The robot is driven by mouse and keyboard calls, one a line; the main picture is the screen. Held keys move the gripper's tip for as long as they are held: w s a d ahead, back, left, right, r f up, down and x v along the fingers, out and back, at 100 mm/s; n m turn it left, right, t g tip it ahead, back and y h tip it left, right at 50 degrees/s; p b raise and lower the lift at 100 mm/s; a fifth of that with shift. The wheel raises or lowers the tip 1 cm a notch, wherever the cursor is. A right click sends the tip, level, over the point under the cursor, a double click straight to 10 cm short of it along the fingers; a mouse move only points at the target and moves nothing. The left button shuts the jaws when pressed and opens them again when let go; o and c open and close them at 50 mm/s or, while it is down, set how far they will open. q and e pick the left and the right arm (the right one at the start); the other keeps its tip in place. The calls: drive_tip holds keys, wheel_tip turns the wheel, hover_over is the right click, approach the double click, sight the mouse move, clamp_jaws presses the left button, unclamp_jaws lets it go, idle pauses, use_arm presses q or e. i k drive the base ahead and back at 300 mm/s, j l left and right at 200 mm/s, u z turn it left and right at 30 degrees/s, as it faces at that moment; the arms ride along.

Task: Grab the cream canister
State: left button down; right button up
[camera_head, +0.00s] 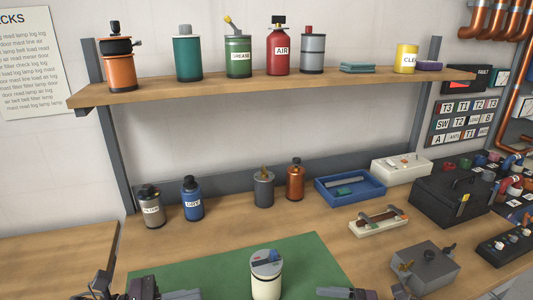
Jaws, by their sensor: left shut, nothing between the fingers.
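The cream canister (266,280) stands upright on the green mat (215,263) at the bottom middle of the head view. It has a cream body and a grey lid with dark, blue and red marks on top. Its foot is near the picture's lower edge. My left gripper (196,295) is at the bottom edge, left of the canister and apart from it, shut and empty. My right gripper (322,292) shows only in part at the bottom edge, right of the canister and apart from it; its jaws cannot be made out.
Behind the mat stand a grey-brown bottle (151,208), a blue bottle (192,200), a dark grey bottle (263,190) and a copper bottle (295,182). A blue tray (372,197) and a grey box (425,267) are to the right. A shelf (270,87) with several canisters hangs above.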

sight(265, 275)
drive_tip(key=k, duration=1.3)
